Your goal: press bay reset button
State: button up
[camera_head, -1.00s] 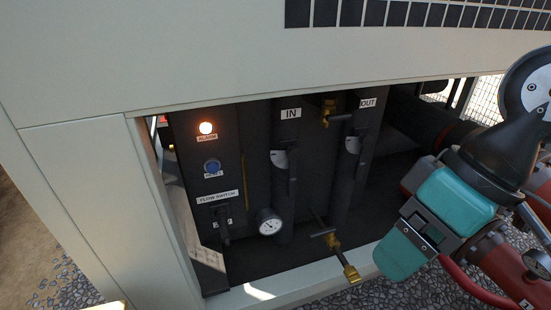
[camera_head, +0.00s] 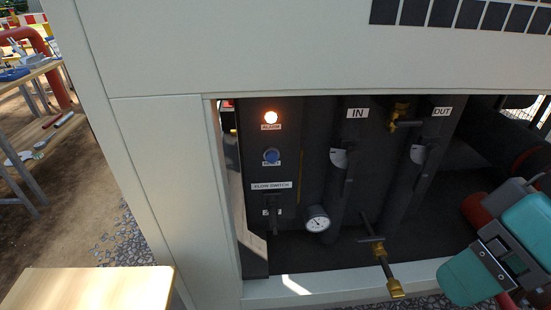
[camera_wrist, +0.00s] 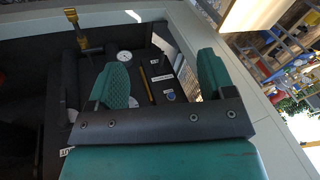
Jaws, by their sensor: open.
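The blue round reset button (camera_head: 271,156) sits on the dark panel at the left of the open bay, below the lit orange-white alarm lamp (camera_head: 270,118). The small label under the button is too blurred to read. In the wrist view the button (camera_wrist: 170,96) shows between the two teal fingers, some distance beyond them. My gripper (camera_wrist: 162,76) is open and empty, with its fingers wide apart. In the head view the teal gripper parts (camera_head: 470,274) are at the lower right, in front of the bay and well to the right of the button.
The flow switch label (camera_head: 270,186) is below the button. A gauge (camera_head: 317,219), IN and OUT pipes and a brass valve (camera_head: 388,277) fill the bay. Pale casing (camera_head: 160,180) frames it at the left. A wooden top (camera_head: 90,290) is at the lower left.

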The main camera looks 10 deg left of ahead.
dwell(0.4)
jog(key=shift+w+f, duration=0.15)
jog(key=shift+w, duration=0.05)
jog(key=c, duration=0.5)
jog(key=w+f, duration=0.1)
jog(key=w, duration=0.1)
jog(key=w+f+n+t+h+b, duration=0.1)
jog(key=w+f, duration=0.1)
jog(key=w+a+f+n, duration=0.1)
jog(key=w, duration=0.2)
jog(key=shift+f+t+b, duration=0.3)
jog(key=shift+b, duration=0.05)
grip_shut()
jog(key=w+a+f+n+t+h+b, duration=0.2)
jog(key=w+a+f+n+t, duration=0.15)
jog(key=w+f+n, duration=0.35)
jog(key=w+a+f+n+t+h+b, duration=0.1)
jog(key=w+a+f+n+t+h, duration=0.2)
jog(key=w, duration=0.5)
jog(key=s+a+f+n+t+y+b, duration=0.1)
jog(key=a+n+t+y, duration=0.2)
jog(key=a+n, duration=0.5)
jog(key=s+a+n+t+y+b, duration=0.2)
jog(key=a+n+t+y, duration=0.2)
jog(key=a+n, duration=0.5)
jog(key=n+t, duration=0.2)
jog(key=n, duration=0.1)
jog(key=shift+a+f+n, duration=0.25)
jog(key=shift+f+n, duration=0.05)
jog(key=shift+f, duration=0.1)
